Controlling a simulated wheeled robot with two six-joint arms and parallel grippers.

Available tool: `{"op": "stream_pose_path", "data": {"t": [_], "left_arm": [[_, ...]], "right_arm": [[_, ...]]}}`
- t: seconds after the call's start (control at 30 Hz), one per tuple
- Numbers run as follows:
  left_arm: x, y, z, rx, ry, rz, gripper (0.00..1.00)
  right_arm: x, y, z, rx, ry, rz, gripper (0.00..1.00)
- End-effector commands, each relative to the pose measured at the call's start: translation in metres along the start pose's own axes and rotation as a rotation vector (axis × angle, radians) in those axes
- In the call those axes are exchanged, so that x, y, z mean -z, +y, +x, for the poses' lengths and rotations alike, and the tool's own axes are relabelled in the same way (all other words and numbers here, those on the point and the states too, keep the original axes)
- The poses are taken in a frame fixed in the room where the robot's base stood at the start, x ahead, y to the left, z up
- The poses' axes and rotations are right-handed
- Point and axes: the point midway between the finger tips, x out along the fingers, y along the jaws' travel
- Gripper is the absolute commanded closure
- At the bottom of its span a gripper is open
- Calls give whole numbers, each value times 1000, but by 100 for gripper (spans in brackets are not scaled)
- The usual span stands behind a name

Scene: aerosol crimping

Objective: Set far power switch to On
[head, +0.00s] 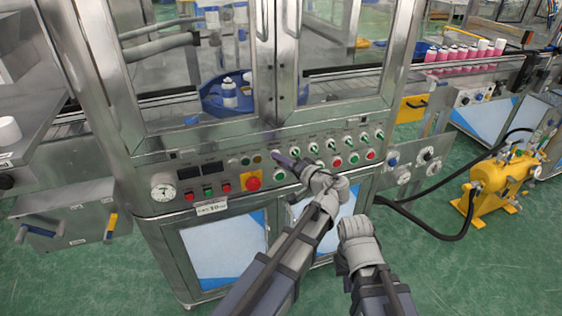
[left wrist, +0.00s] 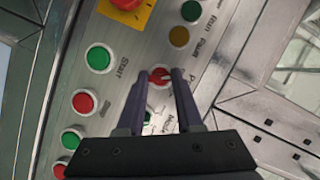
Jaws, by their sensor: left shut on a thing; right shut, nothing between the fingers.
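My left gripper (head: 282,160) reaches the front control panel (head: 217,166) of the steel machine. In the left wrist view, my left gripper (left wrist: 158,88) is shut on a red-handled rotary switch (left wrist: 160,75), with one dark finger on either side of it. The label beside it is partly covered and starts with a "P". The switch's exact setting is hard to read. In the head view my gripper hides this switch. My right gripper (head: 357,228) is shut and empty, in front of the lower cabinet, apart from the panel; its fingertips are hard to make out.
A red emergency stop (head: 252,183) on yellow sits left of my left gripper. A green start button (left wrist: 98,58) and a red stop button (left wrist: 83,102) are close by. More rotary switches (head: 331,144) line the panel to the right. A yellow pump (head: 497,185) stands on the floor at right.

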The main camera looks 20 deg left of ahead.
Motion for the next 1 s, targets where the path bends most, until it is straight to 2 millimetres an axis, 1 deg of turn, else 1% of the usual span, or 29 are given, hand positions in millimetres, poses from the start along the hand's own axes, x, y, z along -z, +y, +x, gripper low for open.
{"op": "stream_pose_path", "data": {"t": [0.33, 0.53, 0.77, 1.0], "left_arm": [[0, 0, 0, 3, 0, 6, 100], [-1, 3, 1, 27, 0, 63, 100], [-2, 6, 1, 93, 0, 221, 100], [-2, 8, 2, 180, 1, 432, 100]], "right_arm": [[0, 0, 1, 0, 0, 0, 100], [0, -1, 8, 0, 0, 0, 100], [2, -2, 25, 0, 0, 0, 100], [3, -4, 46, 0, 0, 0, 100]]}}
